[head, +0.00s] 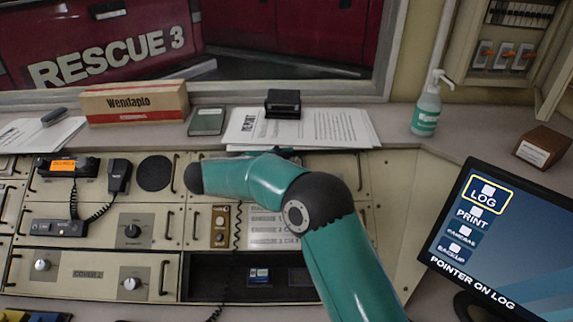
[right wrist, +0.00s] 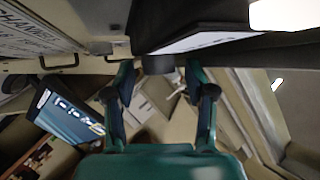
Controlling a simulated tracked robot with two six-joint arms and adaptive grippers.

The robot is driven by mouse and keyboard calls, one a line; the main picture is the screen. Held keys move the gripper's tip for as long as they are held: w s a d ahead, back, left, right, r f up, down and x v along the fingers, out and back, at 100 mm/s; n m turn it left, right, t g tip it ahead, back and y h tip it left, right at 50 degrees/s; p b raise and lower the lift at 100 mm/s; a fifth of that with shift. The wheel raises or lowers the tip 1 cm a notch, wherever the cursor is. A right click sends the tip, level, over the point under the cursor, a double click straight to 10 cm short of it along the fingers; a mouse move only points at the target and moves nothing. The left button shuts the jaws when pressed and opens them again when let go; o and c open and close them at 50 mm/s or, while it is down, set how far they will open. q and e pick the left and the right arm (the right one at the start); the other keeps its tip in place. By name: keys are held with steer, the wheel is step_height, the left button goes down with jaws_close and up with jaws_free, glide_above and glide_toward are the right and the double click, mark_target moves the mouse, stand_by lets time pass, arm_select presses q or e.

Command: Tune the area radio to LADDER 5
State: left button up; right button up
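A radio with an orange display (head: 62,166) sits at the left of the console, with a black handset (head: 118,177) on a coiled cord. A panel with printed channel lines (head: 272,219) lies mid-console, partly behind my right arm. In the right wrist view a lettered plate (right wrist: 32,36) and a dark unit (right wrist: 190,24) with a short round knob (right wrist: 158,64) show. My right gripper (right wrist: 160,76) is open, its fingers on either side of the knob; I cannot tell if they touch it. In the head view my arm mostly hides this gripper (head: 289,154). My left gripper is out of view.
A monitor (head: 497,232) stands at the right. Papers (head: 310,127), a black box (head: 283,102), a Wendaplo box (head: 134,103) and a pump bottle (head: 428,106) stand on the shelf behind. Several other knobs (head: 133,231) and metal handles project from the console.

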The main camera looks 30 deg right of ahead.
steer(key=shift+a, duration=0.1)
steer(key=v, duration=1.1)
steer(key=shift+a, duration=0.4)
